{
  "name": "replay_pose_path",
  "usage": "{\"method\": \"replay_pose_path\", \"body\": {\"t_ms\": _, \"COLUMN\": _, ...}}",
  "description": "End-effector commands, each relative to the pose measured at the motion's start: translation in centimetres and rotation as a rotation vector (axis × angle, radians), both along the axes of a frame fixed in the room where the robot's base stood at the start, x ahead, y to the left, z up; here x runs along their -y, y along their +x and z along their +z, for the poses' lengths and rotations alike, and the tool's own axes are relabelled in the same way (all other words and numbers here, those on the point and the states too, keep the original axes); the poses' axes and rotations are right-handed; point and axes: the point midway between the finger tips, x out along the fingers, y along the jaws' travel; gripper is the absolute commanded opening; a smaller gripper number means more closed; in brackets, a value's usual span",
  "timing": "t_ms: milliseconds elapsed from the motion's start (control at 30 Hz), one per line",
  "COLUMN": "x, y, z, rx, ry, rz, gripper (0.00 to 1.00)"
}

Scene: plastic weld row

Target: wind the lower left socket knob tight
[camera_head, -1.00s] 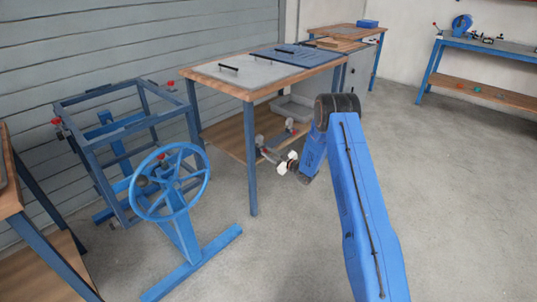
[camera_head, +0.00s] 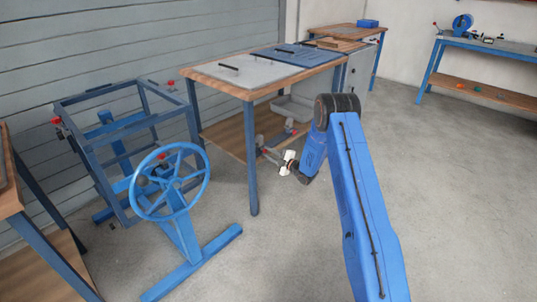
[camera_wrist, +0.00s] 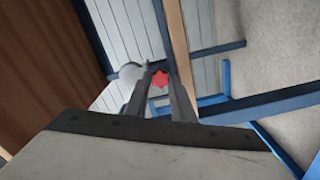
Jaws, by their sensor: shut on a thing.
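A red star-shaped knob (camera_wrist: 160,79) shows between the two fingers of my gripper (camera_wrist: 158,88) in the wrist view. The gripper is shut on it. A pale rounded part (camera_wrist: 131,73) lies just left of the knob, partly behind a finger. In the head view my gripper (camera_head: 272,155) reaches left from the wrist, at the right front edge of the table's lower shelf. I cannot tell from these views which socket the held knob belongs to.
A table (camera_head: 213,71) with grey and blue panels stands above the gripper; its front leg (camera_head: 252,165) is close on the left. A blue handwheel (camera_head: 170,181) and frame (camera_head: 88,102) stand left. The floor at right is clear.

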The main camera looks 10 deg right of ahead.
Motion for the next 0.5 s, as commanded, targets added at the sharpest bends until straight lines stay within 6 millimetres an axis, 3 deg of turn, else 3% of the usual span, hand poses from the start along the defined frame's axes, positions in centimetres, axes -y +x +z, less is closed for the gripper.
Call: {"method": "replay_pose_path", "body": {"t_ms": 500, "x": -0.03, "y": -0.17, "z": -0.25, "rx": 0.038, "ry": -0.059, "rz": 0.002, "gripper": 0.00}}
